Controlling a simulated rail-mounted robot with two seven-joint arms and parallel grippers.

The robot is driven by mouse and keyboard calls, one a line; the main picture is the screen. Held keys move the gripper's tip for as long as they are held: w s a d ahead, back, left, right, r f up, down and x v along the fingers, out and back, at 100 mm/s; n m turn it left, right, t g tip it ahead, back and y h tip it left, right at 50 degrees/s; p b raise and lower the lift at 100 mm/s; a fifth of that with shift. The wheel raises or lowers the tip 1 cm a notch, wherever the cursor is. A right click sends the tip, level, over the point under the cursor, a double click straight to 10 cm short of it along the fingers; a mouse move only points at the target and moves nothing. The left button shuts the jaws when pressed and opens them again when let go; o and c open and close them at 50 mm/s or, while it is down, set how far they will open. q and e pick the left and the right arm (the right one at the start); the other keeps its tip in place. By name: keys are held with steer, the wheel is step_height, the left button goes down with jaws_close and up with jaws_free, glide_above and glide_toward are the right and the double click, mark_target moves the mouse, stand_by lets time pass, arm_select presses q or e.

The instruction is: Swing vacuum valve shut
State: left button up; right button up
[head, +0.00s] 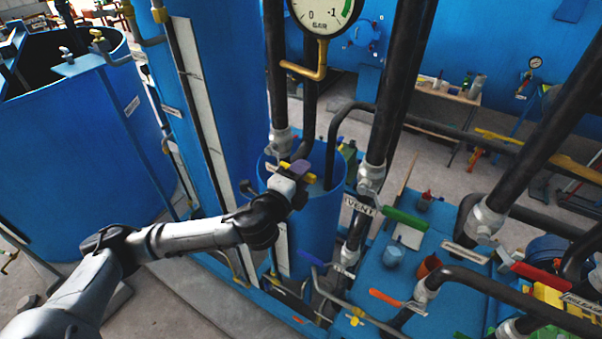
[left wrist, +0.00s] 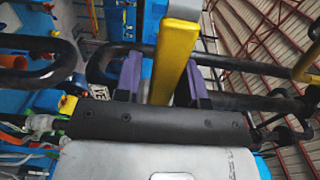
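A yellow valve lever (head: 313,178) sits on the pipework above the small blue tank, below the pressure gauge; no label on it can be read. My left gripper (head: 298,169), with purple fingers, is at this lever and covers part of it. In the left wrist view the yellow lever (left wrist: 174,58) runs between the two purple fingers of the left gripper (left wrist: 162,80). The fingers stand apart, one on each side, with a gap at the left finger; contact at the right finger cannot be told. My right gripper is not in view.
A gauge (head: 323,14) hangs above on a brass pipe. Thick black pipes (head: 395,95) rise right of my gripper. A green lever (head: 405,219) by a VENT sign, an orange lever (head: 385,297) and a red lever (head: 542,277) lie lower right. A tall blue vessel (head: 225,110) stands left.

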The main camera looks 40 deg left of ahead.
arm_select(q)
steer(key=shift+o, duration=1.1)
steer(key=shift+s, duration=0.1)
steer(key=s+d+p, duration=0.2)
steer(key=s+p, duration=0.3)
steer(key=s, duration=0.8)
steer(key=shift+s+d, duration=0.2)
steer(key=shift+d, duration=0.05)
